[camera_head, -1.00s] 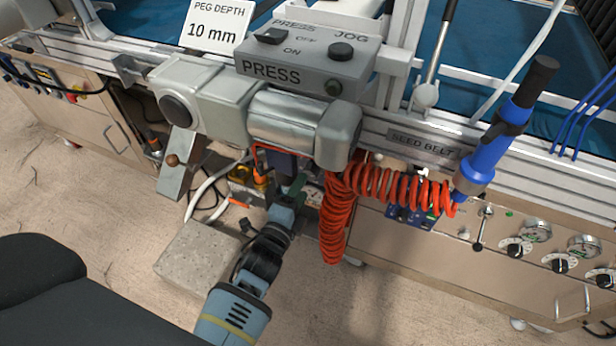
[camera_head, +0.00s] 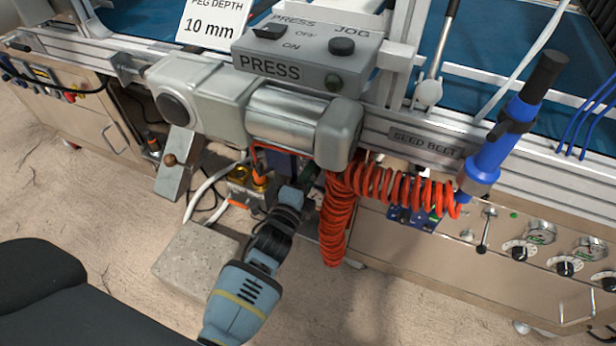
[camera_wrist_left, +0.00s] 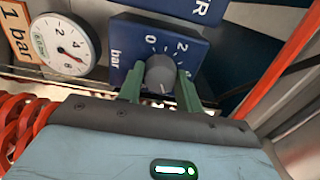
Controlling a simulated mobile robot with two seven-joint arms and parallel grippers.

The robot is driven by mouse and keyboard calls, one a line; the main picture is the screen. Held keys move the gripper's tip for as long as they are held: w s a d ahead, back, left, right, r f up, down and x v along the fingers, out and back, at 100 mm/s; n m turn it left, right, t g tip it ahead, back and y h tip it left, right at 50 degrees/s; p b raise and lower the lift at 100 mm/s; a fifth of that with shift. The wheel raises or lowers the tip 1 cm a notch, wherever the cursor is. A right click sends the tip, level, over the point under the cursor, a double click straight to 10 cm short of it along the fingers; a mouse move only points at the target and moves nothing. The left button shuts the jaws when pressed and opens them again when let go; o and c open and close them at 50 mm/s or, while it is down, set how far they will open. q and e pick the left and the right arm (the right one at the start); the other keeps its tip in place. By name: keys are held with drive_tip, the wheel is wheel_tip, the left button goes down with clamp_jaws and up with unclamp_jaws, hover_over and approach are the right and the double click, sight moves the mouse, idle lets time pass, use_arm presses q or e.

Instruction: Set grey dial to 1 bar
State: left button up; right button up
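The grey dial (camera_wrist_left: 161,73) is a round knob on a blue panel (camera_wrist_left: 120,45) marked "bar", with 0 at its left and 2 at its upper right. In the left wrist view the two green fingers of my left gripper (camera_wrist_left: 160,80) stand on either side of the knob, apart from each other, with narrow gaps seen beside it. Where the knob points is hard to tell. In the head view my left gripper (camera_head: 306,184) reaches under the press motor, and the dial is hidden there. My right gripper is out of view.
A white gauge (camera_wrist_left: 64,44) with a red needle and an orange "1 bar" sign (camera_wrist_left: 15,32) are left of the blue panel. A coiled red hose (camera_head: 338,215) hangs close right of my left gripper. The grey press motor (camera_head: 300,122) is above it. A stone block (camera_head: 195,262) stands on the floor.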

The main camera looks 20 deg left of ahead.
use_arm(q)
drive_tip(key=shift+c, duration=0.9)
